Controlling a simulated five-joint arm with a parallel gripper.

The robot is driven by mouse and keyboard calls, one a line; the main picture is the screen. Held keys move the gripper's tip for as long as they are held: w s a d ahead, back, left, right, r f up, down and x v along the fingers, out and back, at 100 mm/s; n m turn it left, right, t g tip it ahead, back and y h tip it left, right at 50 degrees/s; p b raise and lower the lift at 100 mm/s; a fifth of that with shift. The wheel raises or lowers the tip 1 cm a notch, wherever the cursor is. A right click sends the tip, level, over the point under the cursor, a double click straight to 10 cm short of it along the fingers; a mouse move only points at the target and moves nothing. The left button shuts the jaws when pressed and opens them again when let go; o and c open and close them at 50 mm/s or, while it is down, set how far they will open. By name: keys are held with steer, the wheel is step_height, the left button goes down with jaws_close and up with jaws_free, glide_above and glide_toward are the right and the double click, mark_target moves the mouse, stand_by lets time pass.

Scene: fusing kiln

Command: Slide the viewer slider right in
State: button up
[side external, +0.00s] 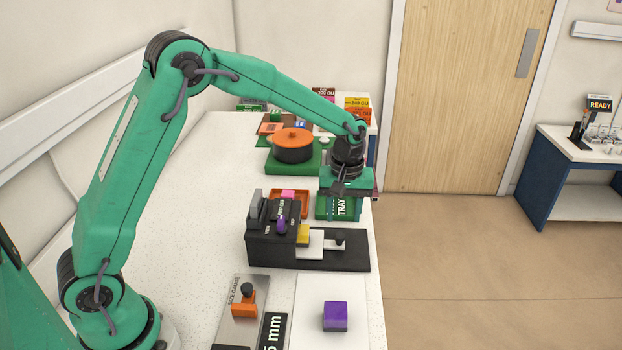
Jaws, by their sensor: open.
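The viewer is a black box (264,249) on a black base (350,262) in the middle of the bench. A white slider (312,246) sticks out of its right side along the base, with a dark knob (339,241) near its outer end. A yellow block (303,234) sits where the slider meets the box, and a purple lever (281,224) is on the box's front. My gripper (341,190) is open and points down, behind and above the knob, apart from it. Its fingertips are small and partly hard to make out against the green box labelled TRAY.
The green TRAY box (325,206) stands behind the viewer, close to my gripper. An orange tray (304,203) and an orange-lidded pot (292,153) are farther back. In front are a size gauge (229,318) and a purple cube (335,316). The bench's right edge is near the base.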

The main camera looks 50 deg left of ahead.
steer(key=s+a+r+m+t, duration=0.2)
steer(key=s+a+r+m, duration=0.15)
steer(key=s+r, duration=0.9)
steer(key=s+a+r+m+t, duration=0.1)
steer(key=s+r+m+t, duration=0.2)
steer(key=s, duration=1)
steer(key=shift+s+a+m, duration=0.2)
steer(key=shift+a+m, duration=0.1)
steer(key=shift+m, duration=0.85)
steer(key=shift+r, duration=0.1)
stand_by(0.4)
